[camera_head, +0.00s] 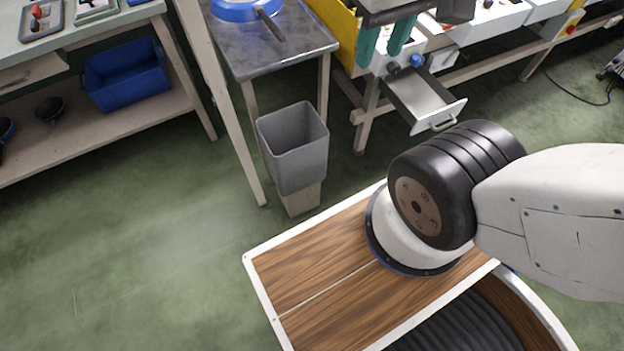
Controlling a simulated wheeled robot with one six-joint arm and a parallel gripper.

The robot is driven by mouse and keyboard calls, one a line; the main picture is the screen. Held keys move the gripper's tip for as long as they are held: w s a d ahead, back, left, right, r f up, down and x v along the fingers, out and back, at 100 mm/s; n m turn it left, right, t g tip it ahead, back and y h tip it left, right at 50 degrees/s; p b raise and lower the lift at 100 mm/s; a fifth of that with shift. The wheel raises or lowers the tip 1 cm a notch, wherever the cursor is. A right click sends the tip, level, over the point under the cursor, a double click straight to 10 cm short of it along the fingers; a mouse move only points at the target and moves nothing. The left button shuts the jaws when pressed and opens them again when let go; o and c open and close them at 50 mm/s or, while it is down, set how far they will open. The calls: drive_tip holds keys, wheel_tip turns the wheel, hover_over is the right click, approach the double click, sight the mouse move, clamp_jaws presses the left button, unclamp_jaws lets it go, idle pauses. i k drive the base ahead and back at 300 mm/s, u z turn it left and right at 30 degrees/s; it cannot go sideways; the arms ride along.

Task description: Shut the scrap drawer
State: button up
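The scrap drawer (416,95) is a grey metal tray that sticks out, open, from under the white and yellow bench unit at the top right. Its bar handle (441,123) is on the front, facing the lower right. The visible part of its floor is bare. My gripper (383,60) shows at the top edge with two teal fingers pointing down and a gap between them. It appears open and empty. In the picture it lies up and left of the drawer handle, apart from it. The upper part of the gripper is cut off by the frame.
A grey bin (293,145) stands left of the drawer, beside a metal side table (275,50) with a blue ring-shaped item and dark handle. A shelf with a blue crate (126,75) is at the left. Green floor is open between them. A cable lies at the far right.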

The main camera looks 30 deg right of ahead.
sight(420, 98)
drive_tip(key=k, duration=0.95)
drive_tip(key=z, duration=0.85)
drive_tip(key=i, duration=0.65)
drive_tip(key=u, duration=0.1)
